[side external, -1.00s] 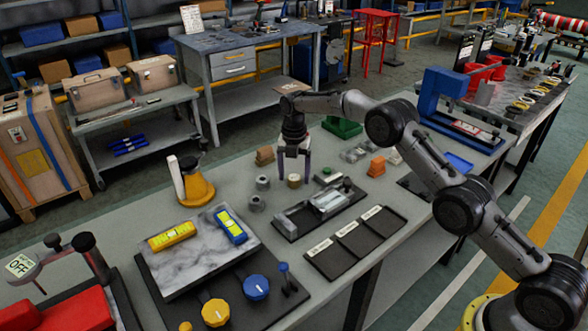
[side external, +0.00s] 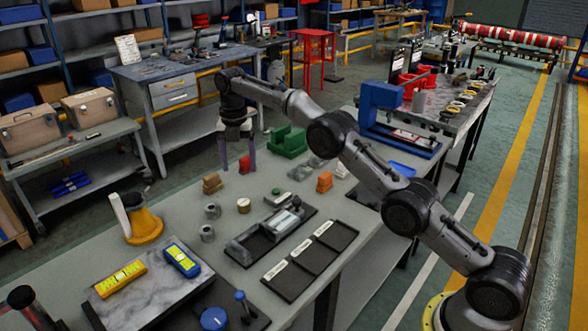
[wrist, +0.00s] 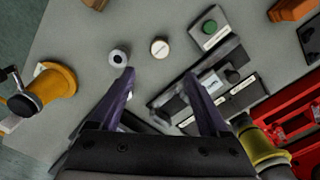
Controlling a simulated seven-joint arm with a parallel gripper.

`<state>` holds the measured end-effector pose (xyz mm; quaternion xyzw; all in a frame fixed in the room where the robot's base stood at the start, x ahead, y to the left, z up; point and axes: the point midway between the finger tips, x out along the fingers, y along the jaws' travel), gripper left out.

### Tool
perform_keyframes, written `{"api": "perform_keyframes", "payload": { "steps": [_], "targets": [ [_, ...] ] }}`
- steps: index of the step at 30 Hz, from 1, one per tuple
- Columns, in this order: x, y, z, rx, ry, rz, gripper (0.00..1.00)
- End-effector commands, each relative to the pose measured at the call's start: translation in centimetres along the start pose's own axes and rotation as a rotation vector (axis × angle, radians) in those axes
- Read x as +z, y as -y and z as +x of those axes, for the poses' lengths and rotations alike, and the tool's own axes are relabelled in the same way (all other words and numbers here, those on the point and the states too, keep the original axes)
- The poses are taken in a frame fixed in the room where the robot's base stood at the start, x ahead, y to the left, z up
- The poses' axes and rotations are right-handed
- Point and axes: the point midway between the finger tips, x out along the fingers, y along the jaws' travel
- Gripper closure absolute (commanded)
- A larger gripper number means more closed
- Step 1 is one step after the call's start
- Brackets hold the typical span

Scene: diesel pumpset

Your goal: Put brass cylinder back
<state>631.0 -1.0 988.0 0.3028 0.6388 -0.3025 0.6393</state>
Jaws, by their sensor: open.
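The brass cylinder (side external: 243,205) stands upright on the grey bench, with a pale round top. It also shows in the wrist view (wrist: 159,47), just beyond the fingertips and roughly centred between them. My gripper (side external: 236,167) is open and empty, held above the bench, apart from the cylinder. Its two purple fingers spread wide in the wrist view (wrist: 160,78). Two grey metal cylinders (side external: 212,211) stand left of the brass one. A black tray with a grey metal fixture (side external: 245,250) lies in front.
A yellow-based flask-like item (side external: 146,228) stands at left, behind a marble-topped plate (side external: 145,300). Brown (side external: 212,183), green (side external: 288,141) and orange (side external: 324,181) blocks stand around the cylinder area. A blue press (side external: 380,105) stands at the back right.

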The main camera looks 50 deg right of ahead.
Motion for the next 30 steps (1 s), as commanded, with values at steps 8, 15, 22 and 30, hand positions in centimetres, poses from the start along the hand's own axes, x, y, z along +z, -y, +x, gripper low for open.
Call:
{"api": "perform_keyframes", "payload": {
  "steps": [8,15,22,30],
  "targets": [
    [-0.4,0.5,-2.4,0.017,0.013,0.080,0.21],
    [-3.3,4.0,-10.3,0.089,0.045,0.430,0.21],
    [-7.9,9.6,-16.3,0.179,0.052,0.803,0.21],
    [-14.6,17.7,-19.5,0.295,0.019,1.238,0.21]
  ]
}}
